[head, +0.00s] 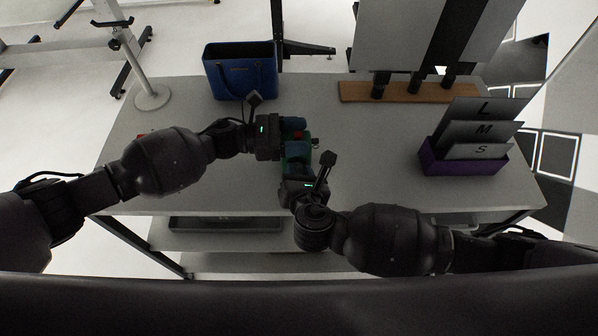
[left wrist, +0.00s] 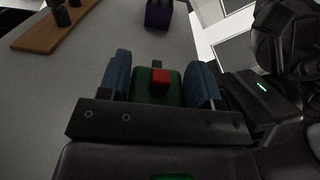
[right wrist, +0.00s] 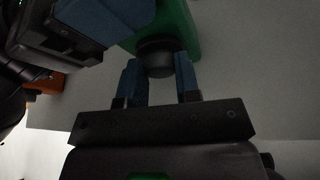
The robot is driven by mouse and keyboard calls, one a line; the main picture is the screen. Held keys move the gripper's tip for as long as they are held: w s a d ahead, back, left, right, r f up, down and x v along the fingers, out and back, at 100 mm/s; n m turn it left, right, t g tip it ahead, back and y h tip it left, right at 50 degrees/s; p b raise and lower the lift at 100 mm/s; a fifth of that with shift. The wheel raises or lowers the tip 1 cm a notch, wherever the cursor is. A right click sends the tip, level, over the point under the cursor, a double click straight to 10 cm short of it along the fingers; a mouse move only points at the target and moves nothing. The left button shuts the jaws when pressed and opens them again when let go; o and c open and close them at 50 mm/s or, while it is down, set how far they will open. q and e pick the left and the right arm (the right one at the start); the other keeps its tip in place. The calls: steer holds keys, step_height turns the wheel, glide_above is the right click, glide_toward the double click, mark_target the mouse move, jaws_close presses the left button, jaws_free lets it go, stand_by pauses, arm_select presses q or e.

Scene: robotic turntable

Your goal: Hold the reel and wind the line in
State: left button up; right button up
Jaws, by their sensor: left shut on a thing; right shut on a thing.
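The reel (head: 299,148) is a green body with a red part on it, near the middle of the grey table, mostly hidden by my grippers. My left gripper (head: 296,138) is shut on the green body; in the left wrist view its blue fingers flank the reel (left wrist: 172,97) and the red part (left wrist: 160,78). My right gripper (head: 299,175) is on the near side of the reel. In the right wrist view its blue fingers are shut on a round black knob (right wrist: 156,58) that sticks out of the green body (right wrist: 180,32). I cannot make out any line.
A blue bag (head: 240,72) stands at the back of the table (head: 365,140). A wooden board (head: 408,93) with black posts is at the back right. A purple holder (head: 462,163) with lettered cards is at the right. A small orange-red thing (right wrist: 48,84) lies to the left.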

steer(key=shift+a+n+h, duration=0.15)
steer(key=shift+n+h, duration=0.65)
steer(key=shift+n, duration=0.3)
steer(key=o, duration=0.9)
steer(key=v, duration=1.2)
steer(key=shift+r, duration=0.1)
arm_select(q)
steer(key=o, duration=1.1)
